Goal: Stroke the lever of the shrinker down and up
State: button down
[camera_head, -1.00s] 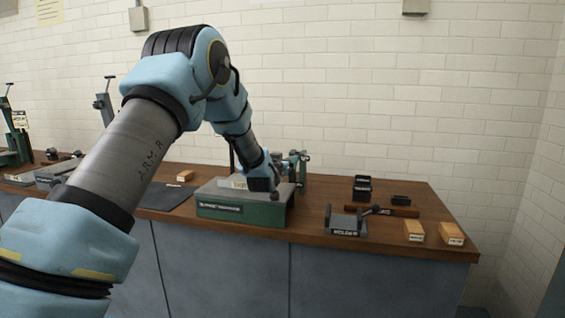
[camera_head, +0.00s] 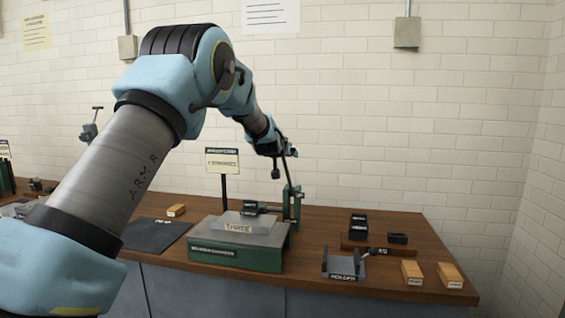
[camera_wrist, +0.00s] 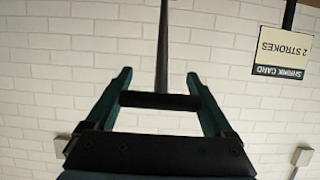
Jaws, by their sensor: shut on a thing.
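The shrinker (camera_head: 292,207) is a green upright frame behind the green, grey-topped box on the bench. Its dark lever slopes up beside my gripper (camera_head: 278,160), which is raised above the box. In the wrist view, my gripper (camera_wrist: 160,98) has a green finger on each side and is shut on the lever's dark crossbar grip (camera_wrist: 160,101). The lever's rod (camera_wrist: 163,45) runs away from the grip, against the wall. A card (camera_wrist: 284,53) reads "SHRINK CARD 2 STROKES", upside down there. In the head view the card (camera_head: 222,160) stands on a post.
A grey plate labelled THREE (camera_head: 238,226) and a dark piece lie on the green box (camera_head: 215,256). Right of it are a grey holder (camera_head: 344,267), black blocks (camera_head: 357,226) and wooden blocks (camera_head: 450,276). A dark mat (camera_head: 155,234) lies left.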

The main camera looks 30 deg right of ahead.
jog(key=shift+w+d+r, duration=0.2)
jog(key=shift+d, duration=0.05)
grip_release()
jog(key=shift+f, duration=0.2)
jog(key=shift+r, duration=0.1)
jog(key=b+v, duration=0.4)
jog(key=v, duration=0.6)
jog(key=shift+s+a, duration=0.25)
jog(key=shift+s, duration=0.05)
jog(key=shift+r, duration=0.15)
